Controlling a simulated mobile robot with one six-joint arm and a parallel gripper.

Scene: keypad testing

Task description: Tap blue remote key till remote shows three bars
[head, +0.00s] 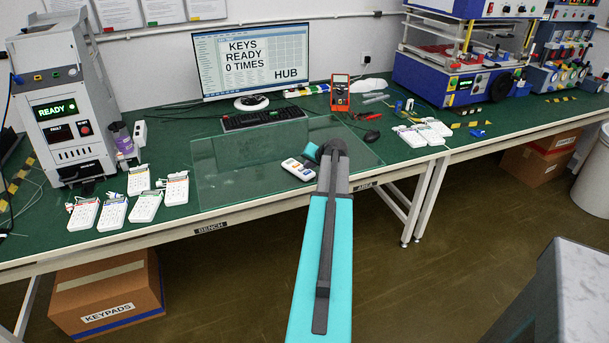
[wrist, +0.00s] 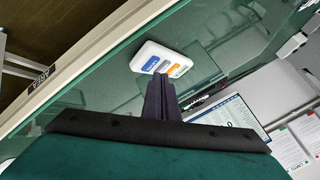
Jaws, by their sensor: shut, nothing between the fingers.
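The remote (head: 298,169) is a small white handset with coloured keys, lying on a glass plate on the green bench. No bars are readable on the remote.
The glass plate (head: 225,185) lies around the remote. A monitor (head: 252,62) reading "KEYS READY 0 TIMES HUB" stands behind, with a keyboard (head: 262,118) before it. A red multimeter (head: 340,93) stands behind. Several white keypads (head: 146,207) lie at left beside a tester (head: 68,110) showing "READY".

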